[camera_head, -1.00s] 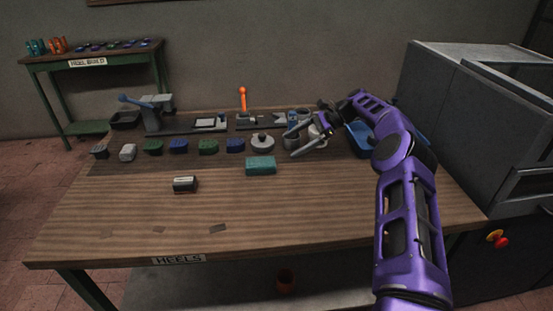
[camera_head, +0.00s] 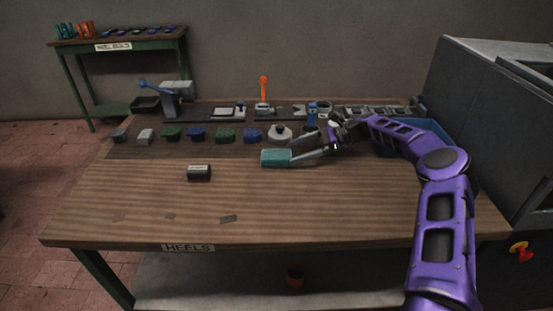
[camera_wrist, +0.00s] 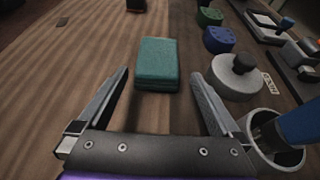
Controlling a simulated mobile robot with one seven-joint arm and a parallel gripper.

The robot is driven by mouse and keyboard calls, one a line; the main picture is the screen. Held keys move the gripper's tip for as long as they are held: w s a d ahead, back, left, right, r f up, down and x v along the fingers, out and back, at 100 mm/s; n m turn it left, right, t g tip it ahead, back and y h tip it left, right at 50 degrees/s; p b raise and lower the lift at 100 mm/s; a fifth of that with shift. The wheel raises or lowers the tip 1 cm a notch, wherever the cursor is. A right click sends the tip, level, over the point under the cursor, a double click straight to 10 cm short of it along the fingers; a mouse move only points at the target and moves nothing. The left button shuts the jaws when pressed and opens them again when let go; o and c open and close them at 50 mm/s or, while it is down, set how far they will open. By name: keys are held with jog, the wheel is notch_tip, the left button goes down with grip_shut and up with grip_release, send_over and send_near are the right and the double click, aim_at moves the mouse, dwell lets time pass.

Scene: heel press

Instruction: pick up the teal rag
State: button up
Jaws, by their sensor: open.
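My gripper (camera_head: 306,149) is open and empty, reaching in from the right. In the head view its fingertips are at the right end of the rag. In the wrist view my gripper (camera_wrist: 160,76) has one finger on each side of the rag's near end, with a gap on both sides. Whether the fingers are level with the rag is hard to tell.
A grey round piece with a knob (camera_wrist: 238,75) and a cup (camera_wrist: 272,128) stand close to the right finger in the wrist view. A row of small blocks (camera_head: 196,132) runs behind the rag. A dark block (camera_head: 199,173) lies to the left.

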aim_at(283, 154)
jog(key=shift+r+x, duration=0.15)
jog(key=shift+x, duration=1.3)
jog(key=shift+r+x, duration=0.15)
jog(key=shift+x, duration=1.3)
jog(key=shift+s+a, duration=0.15)
jog(key=c, duration=1.2)
